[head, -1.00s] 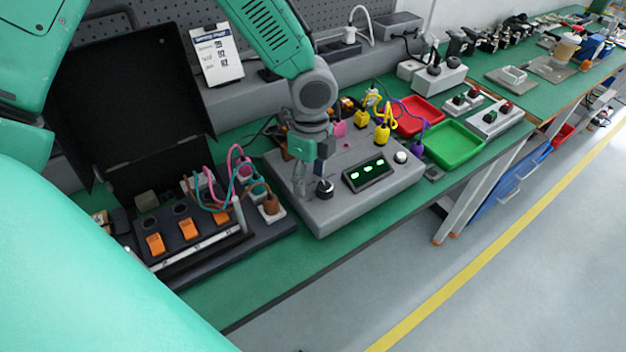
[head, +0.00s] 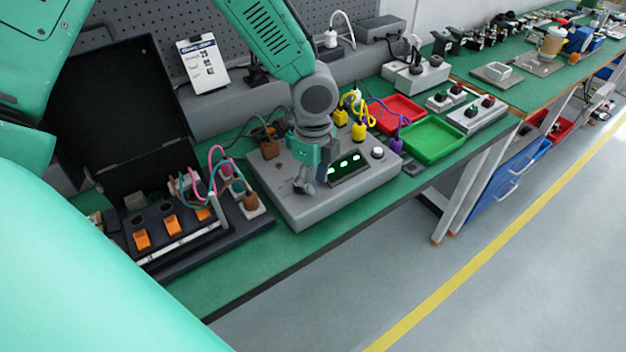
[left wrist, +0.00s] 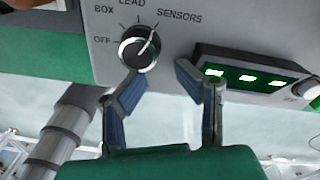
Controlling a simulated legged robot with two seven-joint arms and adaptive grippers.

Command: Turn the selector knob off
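The selector knob (left wrist: 139,47) is round and black with a silver rim, on the grey control box (head: 288,213). In the left wrist view its white pointer line slants up and right, toward the SENSORS label (left wrist: 179,16); the OFF label (left wrist: 102,41) is at its left. My left gripper (left wrist: 158,78) is open and empty, its fingers just below the knob in that view. The left finger is close to the knob's lower edge; I cannot tell whether they touch. In the head view my left gripper (head: 304,186) hides the knob. My right gripper is not in view.
A lit green display (head: 349,168) and a white button (head: 377,152) are right of the knob. Yellow plugs (head: 358,131) with cables stand behind. An open black case (head: 105,110) and cabled unit are left; red (head: 396,112) and green (head: 433,138) trays are right.

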